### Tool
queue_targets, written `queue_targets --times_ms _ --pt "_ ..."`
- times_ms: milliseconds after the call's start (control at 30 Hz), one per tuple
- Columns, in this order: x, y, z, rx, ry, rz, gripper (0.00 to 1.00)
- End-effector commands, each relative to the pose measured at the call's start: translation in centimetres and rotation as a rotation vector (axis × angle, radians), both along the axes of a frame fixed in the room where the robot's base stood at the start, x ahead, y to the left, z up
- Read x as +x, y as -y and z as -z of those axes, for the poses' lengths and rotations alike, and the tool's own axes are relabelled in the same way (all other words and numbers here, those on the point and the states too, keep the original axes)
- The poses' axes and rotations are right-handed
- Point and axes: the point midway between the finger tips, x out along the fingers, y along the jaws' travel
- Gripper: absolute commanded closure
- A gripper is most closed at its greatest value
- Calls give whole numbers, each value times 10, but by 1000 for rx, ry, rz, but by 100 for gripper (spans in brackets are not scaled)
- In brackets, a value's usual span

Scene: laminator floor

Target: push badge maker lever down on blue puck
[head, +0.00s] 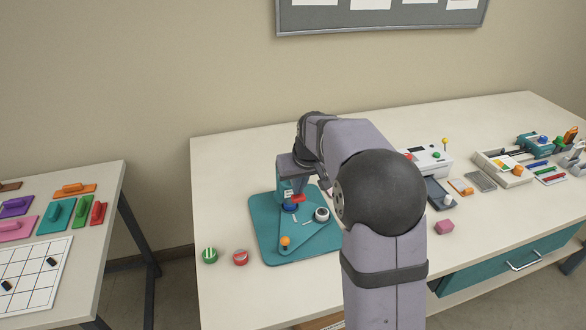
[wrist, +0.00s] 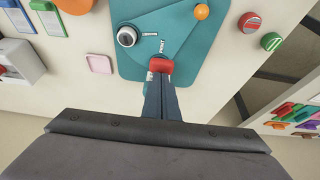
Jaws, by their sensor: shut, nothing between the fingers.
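The badge maker has a flat teal base (head: 268,222) and an upright teal press body (head: 288,184). Its lever ends in a red grip (head: 298,198), low in front of the press body. The blue puck (head: 290,208) shows just below and left of the grip; I cannot tell whether anything presses on it. In the wrist view, my gripper (wrist: 161,80) is shut and empty, its fingertips right at the red grip (wrist: 160,65). Contact is not clear. The fingers hide the press area there. In the head view my arm hides part of the base.
On the base are an orange ball (head: 285,241) and a white-and-black round part (head: 321,214). Green (head: 210,256) and red (head: 240,258) badges lie at its left. A pink block (head: 444,227) and laminator gear stand right.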

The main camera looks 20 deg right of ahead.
Motion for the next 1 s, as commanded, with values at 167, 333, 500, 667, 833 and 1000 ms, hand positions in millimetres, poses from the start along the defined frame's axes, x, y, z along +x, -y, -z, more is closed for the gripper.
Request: queue_targets --times_ms 167,333,500,667,833,1000 --pt "0 0 -14 0 0 0 100" --pt "0 0 -25 0 1 0 100" --pt "0 0 -36 0 1 0 100" --pt "0 0 -46 0 0 0 100" --pt "0 0 -56 0 0 0 100" --pt "0 0 -67 0 0 0 100"
